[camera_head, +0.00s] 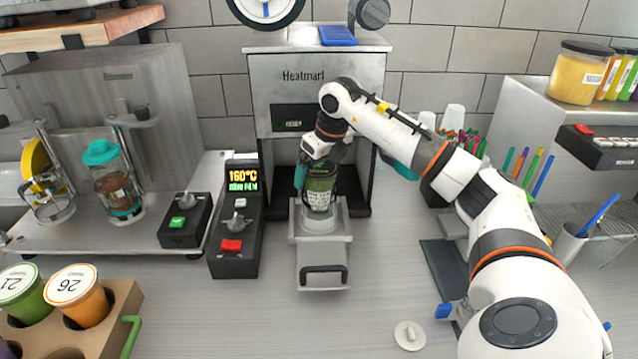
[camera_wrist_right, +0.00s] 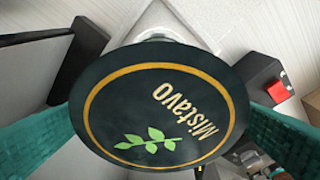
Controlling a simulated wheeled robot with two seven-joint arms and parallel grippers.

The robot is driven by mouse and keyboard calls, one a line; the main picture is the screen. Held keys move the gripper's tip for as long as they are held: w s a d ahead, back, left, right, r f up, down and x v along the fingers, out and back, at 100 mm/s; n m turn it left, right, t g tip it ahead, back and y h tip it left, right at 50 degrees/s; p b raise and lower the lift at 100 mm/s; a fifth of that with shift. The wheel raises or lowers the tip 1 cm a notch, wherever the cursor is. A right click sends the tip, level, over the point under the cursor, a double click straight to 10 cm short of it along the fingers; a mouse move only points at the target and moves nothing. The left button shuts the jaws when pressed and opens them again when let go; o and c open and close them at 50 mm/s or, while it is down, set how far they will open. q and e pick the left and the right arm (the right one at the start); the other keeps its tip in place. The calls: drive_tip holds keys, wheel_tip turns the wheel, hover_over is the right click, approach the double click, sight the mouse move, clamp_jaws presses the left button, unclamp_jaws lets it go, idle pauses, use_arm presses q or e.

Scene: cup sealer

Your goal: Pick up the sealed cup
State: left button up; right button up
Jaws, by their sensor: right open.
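The sealed cup (camera_head: 320,189) is dark green with a white label and stands upright in the holder of the sealer's pulled-out tray (camera_head: 322,245). In the right wrist view its dark lid (camera_wrist_right: 160,110) fills the middle, with a gold ring, a green leaf and the word "Mistavo". My right gripper (camera_head: 318,178) is at the cup, with its teal fingers on either side of it. The fingers show at the lower left and right of the wrist view, open around the lid. Whether they touch the cup is hard to tell. My left gripper is not in view.
The sealer (camera_head: 318,75) stands right behind the cup. A control box (camera_head: 236,225) with a red button and a 160°C display is to the left. A cardboard carrier (camera_head: 70,335) with cups is at the front left. A small white lid-like disc (camera_head: 410,335) lies at the front.

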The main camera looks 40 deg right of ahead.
drive_tip(key=shift+x, duration=1.1)
drive_tip(key=shift+r, duration=0.1)
drive_tip(key=c, duration=1.2)
drive_tip(key=shift+c, duration=0.3)
drive_tip(key=shift+r, duration=0.15)
